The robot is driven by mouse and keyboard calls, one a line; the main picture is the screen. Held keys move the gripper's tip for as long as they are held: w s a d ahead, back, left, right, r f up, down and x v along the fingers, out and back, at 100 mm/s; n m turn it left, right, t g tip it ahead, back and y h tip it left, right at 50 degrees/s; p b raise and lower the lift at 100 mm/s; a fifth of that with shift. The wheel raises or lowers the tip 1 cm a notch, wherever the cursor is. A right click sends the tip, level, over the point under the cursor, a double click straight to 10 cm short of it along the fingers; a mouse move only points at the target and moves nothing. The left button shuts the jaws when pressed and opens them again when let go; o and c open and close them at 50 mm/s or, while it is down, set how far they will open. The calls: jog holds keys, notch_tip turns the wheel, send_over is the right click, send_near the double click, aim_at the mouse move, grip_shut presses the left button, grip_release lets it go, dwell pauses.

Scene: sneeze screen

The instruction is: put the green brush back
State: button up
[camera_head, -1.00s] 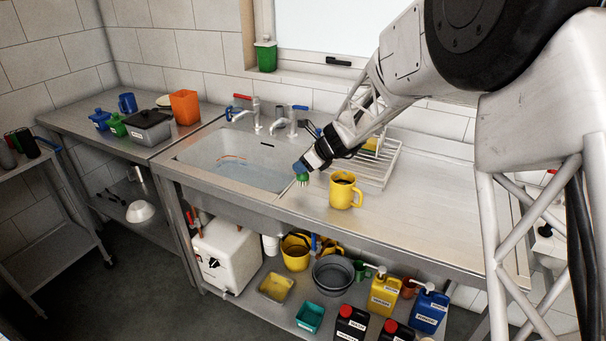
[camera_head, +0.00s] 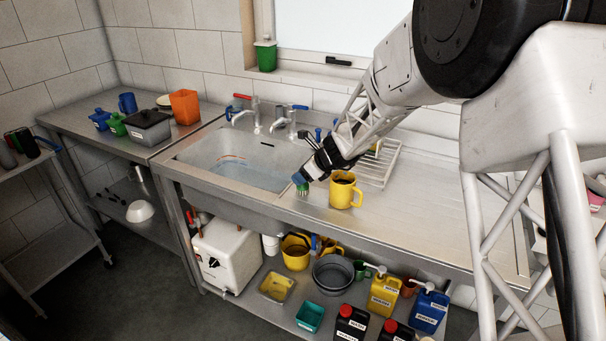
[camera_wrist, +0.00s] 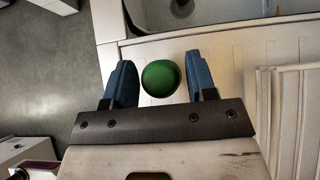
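My gripper (camera_head: 300,181) has blue fingers and points down at the front of the steel counter, between the sink and the yellow mug. The green brush (camera_head: 302,190) is at its fingertips, with its lower part showing beneath them.
A yellow mug (camera_head: 344,191) stands just right of my gripper. The sink basin (camera_head: 225,165) is to the left, with taps (camera_head: 287,124) behind it. A wire rack (camera_head: 379,165) stands on the drainboard behind the mug. The drainboard (camera_head: 425,205) to the right is clear.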

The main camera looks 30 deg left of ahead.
jog(key=shift+o, duration=0.4)
jog(key=shift+r, duration=0.1)
jog(key=shift+d+r, duration=0.1)
jog(key=shift+r, duration=0.05)
jog(key=v, duration=1.1)
jog(key=shift+d+r, duration=0.25)
jog(key=shift+d, duration=0.1)
dwell(0.4)
